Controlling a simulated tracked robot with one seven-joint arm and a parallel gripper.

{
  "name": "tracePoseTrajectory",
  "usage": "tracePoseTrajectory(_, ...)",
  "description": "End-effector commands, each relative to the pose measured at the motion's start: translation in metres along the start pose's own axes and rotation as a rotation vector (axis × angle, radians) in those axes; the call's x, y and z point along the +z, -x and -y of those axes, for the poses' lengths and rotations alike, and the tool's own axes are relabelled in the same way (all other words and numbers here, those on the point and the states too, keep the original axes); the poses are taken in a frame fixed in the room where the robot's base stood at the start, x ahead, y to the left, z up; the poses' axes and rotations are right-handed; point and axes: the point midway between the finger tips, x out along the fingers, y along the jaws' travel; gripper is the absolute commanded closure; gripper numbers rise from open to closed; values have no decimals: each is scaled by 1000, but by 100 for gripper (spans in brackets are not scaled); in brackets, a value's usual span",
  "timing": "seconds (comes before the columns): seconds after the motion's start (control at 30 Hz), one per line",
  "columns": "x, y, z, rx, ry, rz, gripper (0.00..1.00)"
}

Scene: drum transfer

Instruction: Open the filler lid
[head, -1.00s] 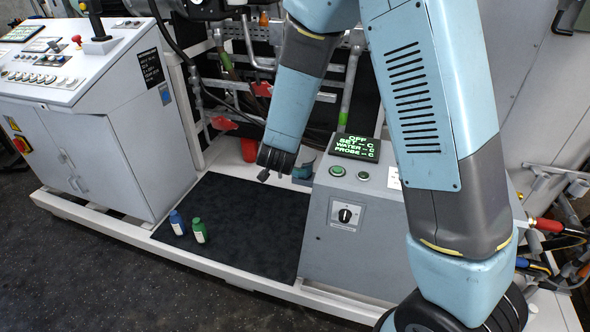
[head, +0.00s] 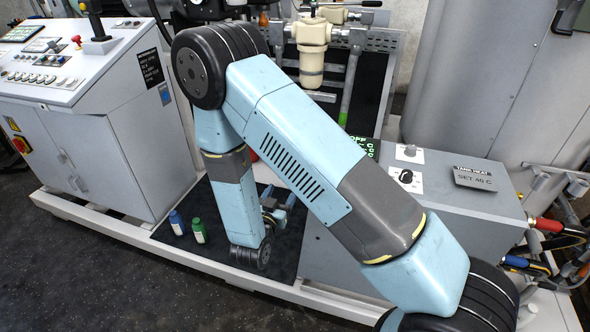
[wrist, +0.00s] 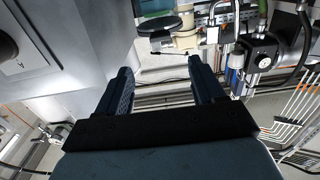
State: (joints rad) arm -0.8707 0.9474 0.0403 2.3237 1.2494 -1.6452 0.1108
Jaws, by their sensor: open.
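A beige cup-shaped vessel with a wider ribbed top (head: 312,32) stands among the pipework at the back in the head view. It could be the filler, but I cannot tell for sure, nor whether its lid is shut. My gripper (head: 280,196) is low over the dark mat, partly hidden by my arm, well below and in front of that vessel. In the wrist view my gripper (wrist: 160,68) is open, with nothing between its fingers. Beyond the fingertips are a beige fitting (wrist: 185,40) and a dark round disc (wrist: 158,26).
A grey control box (head: 440,205) stands right of the mat, close to my arm. A blue bottle (head: 177,222) and a green bottle (head: 199,231) stand on the dark mat (head: 185,250). A white control cabinet (head: 110,150) is on the left.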

Motion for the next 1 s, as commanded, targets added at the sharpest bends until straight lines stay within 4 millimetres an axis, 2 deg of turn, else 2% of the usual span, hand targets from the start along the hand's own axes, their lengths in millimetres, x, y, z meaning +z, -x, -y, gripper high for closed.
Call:
tracePoseTrajectory(0.6,0,-102,0,2,-3,1,32)
tracePoseTrajectory(0.8,0,-123,0,1,-3,1,32)
tracePoseTrajectory(1.0,0,-130,0,0,-1,2,32)
